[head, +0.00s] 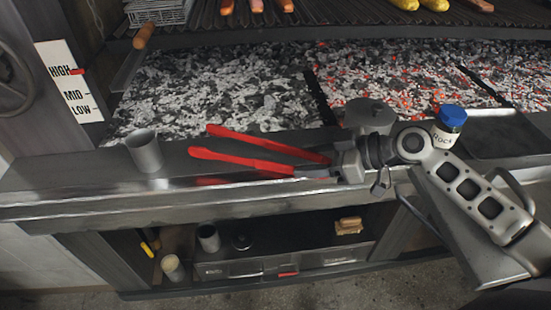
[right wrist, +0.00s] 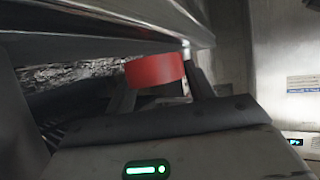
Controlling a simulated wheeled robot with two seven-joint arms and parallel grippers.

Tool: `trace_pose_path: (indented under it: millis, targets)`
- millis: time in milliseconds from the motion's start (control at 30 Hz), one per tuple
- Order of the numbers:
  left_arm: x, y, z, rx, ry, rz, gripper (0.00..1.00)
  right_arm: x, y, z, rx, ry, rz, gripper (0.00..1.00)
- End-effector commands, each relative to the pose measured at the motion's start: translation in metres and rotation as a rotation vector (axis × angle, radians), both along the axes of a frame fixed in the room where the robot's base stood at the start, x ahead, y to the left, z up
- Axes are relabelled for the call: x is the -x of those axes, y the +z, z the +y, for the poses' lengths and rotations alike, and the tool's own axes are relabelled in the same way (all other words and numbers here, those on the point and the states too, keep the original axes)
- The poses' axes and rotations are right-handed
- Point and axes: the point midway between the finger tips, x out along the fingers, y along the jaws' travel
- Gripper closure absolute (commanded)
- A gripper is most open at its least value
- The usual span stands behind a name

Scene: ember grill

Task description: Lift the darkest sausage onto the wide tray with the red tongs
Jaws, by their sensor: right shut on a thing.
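The red tongs (head: 250,160) lie along the steel front ledge, with two long red handles spread to the left. My right gripper (head: 345,166) is at the right end of the tongs and shut on them. In the right wrist view a red part (right wrist: 155,70) shows between the fingers. Several sausages (head: 257,6) lie on the raised grate at the top edge, cut off by the frame. I cannot tell which is darkest. No wide tray is clearly recognisable. My left gripper is not in view.
A grey metal cup (head: 144,152) stands left on the ledge (head: 80,190). A jar with a blue cap (head: 452,116) and a round grey lidded pot (head: 370,115) stand near my right arm. Coals (head: 220,90) lie behind, glowing on the right. A dark flat panel (head: 505,135) is at right.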

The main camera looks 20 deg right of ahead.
Motion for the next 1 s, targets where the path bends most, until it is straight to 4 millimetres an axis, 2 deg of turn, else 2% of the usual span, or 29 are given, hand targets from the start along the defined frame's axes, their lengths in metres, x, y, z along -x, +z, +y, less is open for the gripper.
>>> trace_pose_path:
  millis: [33,500,667,1000]
  targets:
    - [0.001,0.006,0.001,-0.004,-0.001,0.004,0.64,0.0,0.012,0.0,0.001,0.0,-0.002,0.53]
    - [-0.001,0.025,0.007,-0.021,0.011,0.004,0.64,0.0,0.066,0.0,0.0,-0.001,-0.002,0.53]
    - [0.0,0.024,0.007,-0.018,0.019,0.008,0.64,0.0,0.07,0.0,0.0,0.0,-0.002,0.53]
    - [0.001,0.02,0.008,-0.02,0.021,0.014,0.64,0.002,0.064,0.005,-0.003,-0.004,-0.001,0.53]
